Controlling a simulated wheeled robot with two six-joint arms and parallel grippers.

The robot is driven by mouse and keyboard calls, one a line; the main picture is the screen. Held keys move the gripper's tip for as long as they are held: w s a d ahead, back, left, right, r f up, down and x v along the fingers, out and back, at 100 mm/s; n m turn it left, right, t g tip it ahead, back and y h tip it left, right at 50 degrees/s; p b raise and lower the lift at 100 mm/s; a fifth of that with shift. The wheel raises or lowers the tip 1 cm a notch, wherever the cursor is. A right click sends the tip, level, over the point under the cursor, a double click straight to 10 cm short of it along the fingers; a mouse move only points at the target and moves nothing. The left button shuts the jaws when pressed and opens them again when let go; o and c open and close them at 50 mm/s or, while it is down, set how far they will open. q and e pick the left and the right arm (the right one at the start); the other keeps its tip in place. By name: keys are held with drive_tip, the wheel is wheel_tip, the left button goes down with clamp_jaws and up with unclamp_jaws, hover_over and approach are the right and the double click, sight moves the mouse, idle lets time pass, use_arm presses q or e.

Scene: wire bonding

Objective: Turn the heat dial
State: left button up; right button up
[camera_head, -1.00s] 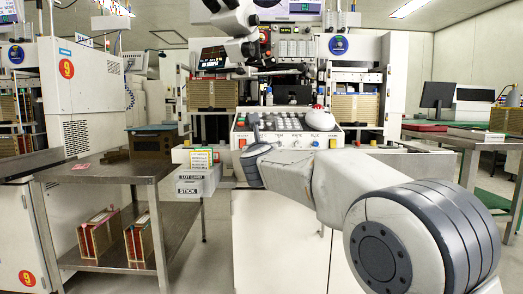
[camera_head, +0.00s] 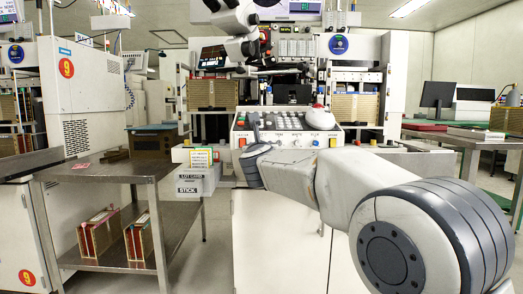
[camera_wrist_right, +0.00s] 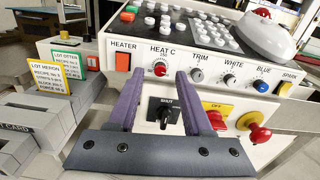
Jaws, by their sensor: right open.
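The heat dial (camera_wrist_right: 160,69) is a small round red-and-white knob under the label HEAT C on the sloped panel, in the right wrist view. My right gripper (camera_wrist_right: 158,76) is open, with one purple-grey finger on each side of the dial. The fingertips are close to the panel around the dial; I cannot tell whether they touch it. In the head view my right gripper (camera_head: 254,122) is at the left part of the console front (camera_head: 285,140), and the dial cannot be made out there. My left gripper is not in view.
Beside the dial are a red HEATER switch (camera_wrist_right: 122,62) and a TRIM knob (camera_wrist_right: 197,75). Below is a black SHUT switch (camera_wrist_right: 165,115); a red knob (camera_wrist_right: 258,133) sticks out at right. Card holders (camera_wrist_right: 50,95) stand at left.

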drive_tip(key=s, duration=0.9)
drive_tip(key=shift+s, duration=0.3)
